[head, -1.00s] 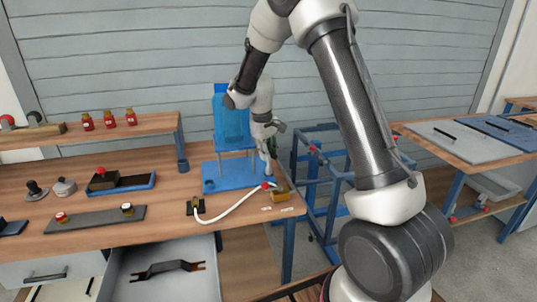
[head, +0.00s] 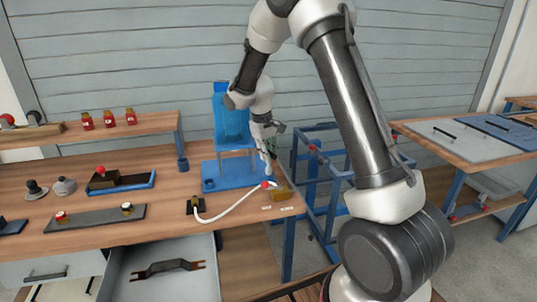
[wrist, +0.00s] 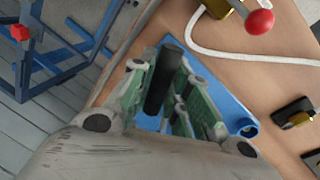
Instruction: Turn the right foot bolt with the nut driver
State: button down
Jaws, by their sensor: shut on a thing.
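My gripper (head: 271,153) is at the right side of the blue weld machine (head: 231,122), low over its blue base plate (head: 236,179). In the wrist view my gripper (wrist: 166,98) is shut on the black handle of the nut driver (wrist: 164,72), between its green-sided fingers. The driver's far end is hidden by the handle and fingers. The blue base plate (wrist: 234,108) shows behind the fingers. The right foot bolt is hidden behind my gripper, so I cannot tell whether the driver touches it.
A white hose (head: 233,206) runs from a black block (head: 195,205) to a red ball knob (head: 266,185) by a brass block (head: 284,194), close to my gripper. A blue frame cart (head: 318,190) stands right of the bench. A drawer (head: 163,272) is open in front.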

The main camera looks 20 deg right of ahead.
jog(key=shift+f, duration=0.8)
dwell(0.6)
jog(key=n, duration=0.3)
jog(key=n+t, duration=0.1)
jog(key=n, duration=0.3)
jog(key=shift+y, duration=0.4)
jog(key=n, duration=0.4)
jog(key=shift+y, duration=0.3)
jog(key=n, duration=0.4)
jog(key=shift+y, duration=0.3)
jog(key=shift+r, duration=2.5)
